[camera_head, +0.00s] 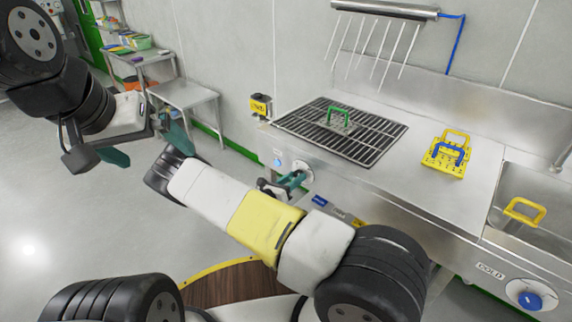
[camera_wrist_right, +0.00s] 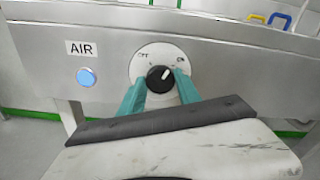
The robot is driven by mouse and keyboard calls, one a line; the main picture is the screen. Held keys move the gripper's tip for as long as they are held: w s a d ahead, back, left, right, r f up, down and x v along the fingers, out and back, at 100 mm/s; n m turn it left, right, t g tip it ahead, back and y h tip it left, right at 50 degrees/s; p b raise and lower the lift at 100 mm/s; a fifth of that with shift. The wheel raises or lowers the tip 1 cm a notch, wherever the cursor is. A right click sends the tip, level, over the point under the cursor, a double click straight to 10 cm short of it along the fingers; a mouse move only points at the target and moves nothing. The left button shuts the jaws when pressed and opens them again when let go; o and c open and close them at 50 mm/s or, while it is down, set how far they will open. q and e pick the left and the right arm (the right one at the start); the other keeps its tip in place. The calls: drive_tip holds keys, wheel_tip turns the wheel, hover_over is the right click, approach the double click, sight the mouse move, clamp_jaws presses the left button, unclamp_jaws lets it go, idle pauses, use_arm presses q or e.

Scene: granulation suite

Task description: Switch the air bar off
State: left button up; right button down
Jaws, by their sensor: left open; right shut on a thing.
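The air bar (camera_head: 385,10) is a metal tube on the wall above the grille, with pale streaks slanting down from it and a blue hose at its right end. Its black knob (camera_wrist_right: 160,79) sits on a white OFF/ON dial (camera_wrist_right: 147,58) on the bench front. The knob's white mark points up and right, towards ON. The blue AIR lamp (camera_wrist_right: 87,77) beside it looks lit. My right gripper (camera_head: 293,182) is shut on the knob, one teal finger on each side, in the right wrist view (camera_wrist_right: 160,88). My left gripper (camera_head: 147,146) is open and empty, over the floor.
A green-handled piece (camera_head: 340,116) is on the grille (camera_head: 365,142). Yellow and blue handles stand on a yellow pad (camera_head: 440,170) to the right. A sink (camera_head: 505,195) and a COLD knob (camera_head: 530,295) are at the far right. Steel side tables (camera_head: 185,95) stand at the back left.

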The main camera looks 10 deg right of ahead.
drive_tip(key=n, duration=1.4)
drive_tip(key=shift+w+a+f, duration=0.1)
drive_tip(key=shift+f, duration=0.05)
idle(0.5)
drive_tip(key=c, duration=0.9)
unclamp_jaws()
drive_tip(key=shift+o, duration=0.2)
